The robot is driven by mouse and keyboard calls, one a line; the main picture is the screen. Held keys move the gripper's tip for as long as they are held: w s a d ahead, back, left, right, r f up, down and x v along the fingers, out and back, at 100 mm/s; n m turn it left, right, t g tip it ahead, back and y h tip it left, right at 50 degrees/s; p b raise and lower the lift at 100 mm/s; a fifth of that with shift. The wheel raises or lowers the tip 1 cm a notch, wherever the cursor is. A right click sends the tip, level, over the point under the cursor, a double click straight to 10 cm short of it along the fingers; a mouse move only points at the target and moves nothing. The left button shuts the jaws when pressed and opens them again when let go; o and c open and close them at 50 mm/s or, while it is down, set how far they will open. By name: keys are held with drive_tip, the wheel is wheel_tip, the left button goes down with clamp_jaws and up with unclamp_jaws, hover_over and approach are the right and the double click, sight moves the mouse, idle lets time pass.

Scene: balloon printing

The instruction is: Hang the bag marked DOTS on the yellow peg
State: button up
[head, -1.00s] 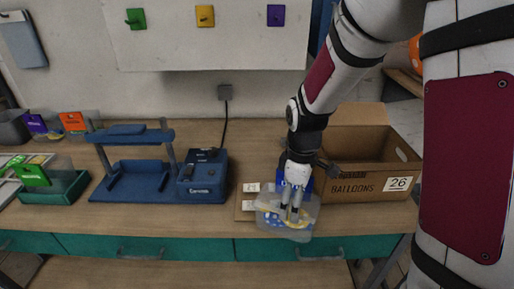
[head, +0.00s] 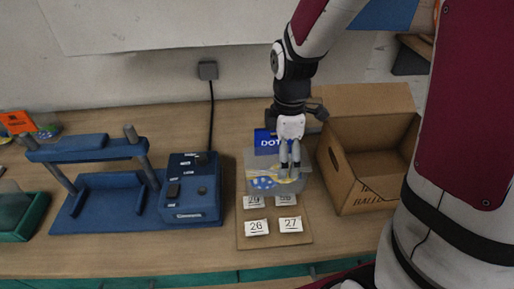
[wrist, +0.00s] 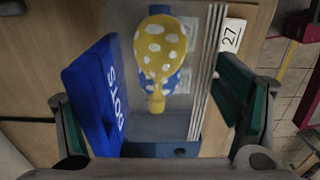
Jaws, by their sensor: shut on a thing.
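The bag marked DOTS is a clear pouch (head: 262,184) with a blue header (head: 266,142), showing spotted balloons inside. My gripper (head: 290,165) is shut on the bag and holds it over the back of the number board. In the wrist view the blue header (wrist: 95,90) reads DOTS at the left, and a yellow balloon with white dots (wrist: 160,50) shows in the middle, a blue one behind it. The fingers stand at either side there, and the exact contact is hard to see. The yellow peg is out of view now.
A number board (head: 273,241) with several number cards lies below the bag. An open cardboard box (head: 353,172) stands close at right. A blue press (head: 98,190) and its control box (head: 190,212) stand at left. A cord (head: 211,112) runs up to a wall socket.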

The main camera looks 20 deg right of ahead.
drive_tip(key=w+f, duration=0.2)
drive_tip(key=w, duration=0.6)
drive_tip(key=w+f, duration=0.2)
drive_tip(key=w, duration=0.6)
drive_tip(key=shift+d+f+p, duration=0.3)
drive_tip(key=shift+d+p, duration=0.05)
drive_tip(key=shift+p, duration=0.1)
drive_tip(key=shift+f, duration=0.15)
drive_tip(key=o, duration=1)
drive_tip(key=shift+o, duration=0.2)
